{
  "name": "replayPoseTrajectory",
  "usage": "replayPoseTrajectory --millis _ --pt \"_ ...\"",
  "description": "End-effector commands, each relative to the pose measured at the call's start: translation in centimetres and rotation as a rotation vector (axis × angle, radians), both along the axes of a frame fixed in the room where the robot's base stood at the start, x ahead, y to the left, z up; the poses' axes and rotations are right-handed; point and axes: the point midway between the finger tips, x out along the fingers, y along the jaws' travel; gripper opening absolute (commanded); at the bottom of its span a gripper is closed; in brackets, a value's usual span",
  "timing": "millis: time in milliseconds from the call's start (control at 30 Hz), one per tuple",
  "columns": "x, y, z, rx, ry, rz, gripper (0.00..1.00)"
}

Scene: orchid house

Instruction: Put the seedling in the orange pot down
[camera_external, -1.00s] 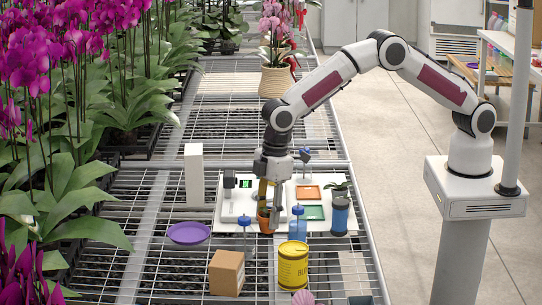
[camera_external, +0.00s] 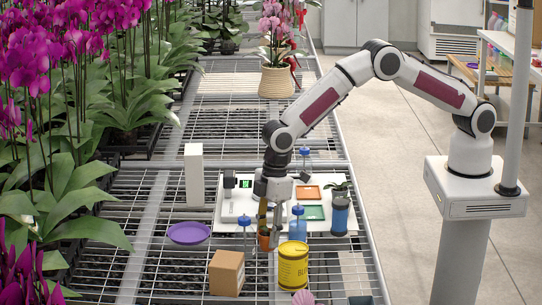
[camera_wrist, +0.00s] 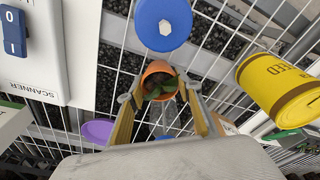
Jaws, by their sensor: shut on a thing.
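My gripper (camera_external: 266,232) is shut on the orange pot (camera_external: 264,242), with one finger on each side of it. In the wrist view the orange pot (camera_wrist: 158,68) sits between my fingertips (camera_wrist: 158,98), with the green leaves of the seedling (camera_wrist: 160,90) inside it. In the external view the fingers partly hide the pot, and I cannot tell whether its base touches the mesh bench (camera_external: 150,255).
A blue-lidded bottle (camera_external: 297,222) and a yellow can (camera_external: 293,266) stand close on the right. Another blue-lidded bottle (camera_external: 245,235), a cardboard box (camera_external: 227,272) and a purple dish (camera_external: 189,233) are to the left. A white board (camera_external: 228,212) lies behind.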

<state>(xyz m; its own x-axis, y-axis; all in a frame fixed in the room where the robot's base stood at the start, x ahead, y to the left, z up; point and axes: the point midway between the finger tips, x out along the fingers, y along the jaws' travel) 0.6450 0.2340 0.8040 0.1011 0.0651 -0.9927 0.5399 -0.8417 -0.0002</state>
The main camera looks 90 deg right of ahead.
Motion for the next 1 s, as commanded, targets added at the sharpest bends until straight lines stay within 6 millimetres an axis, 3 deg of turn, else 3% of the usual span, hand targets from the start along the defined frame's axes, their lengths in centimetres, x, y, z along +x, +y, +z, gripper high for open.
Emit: replayPoseTrajectory --millis 500,533,600,1000 --pt "0.04 0.01 -0.52 0.001 -0.002 0.000 0.12" --pt "0.04 0.01 -0.55 0.001 -0.001 0.000 0.37" --pt "0.03 0.01 -0.53 0.001 -0.001 0.000 0.52" --pt "0.03 0.01 -0.42 0.001 -0.002 0.000 0.52"
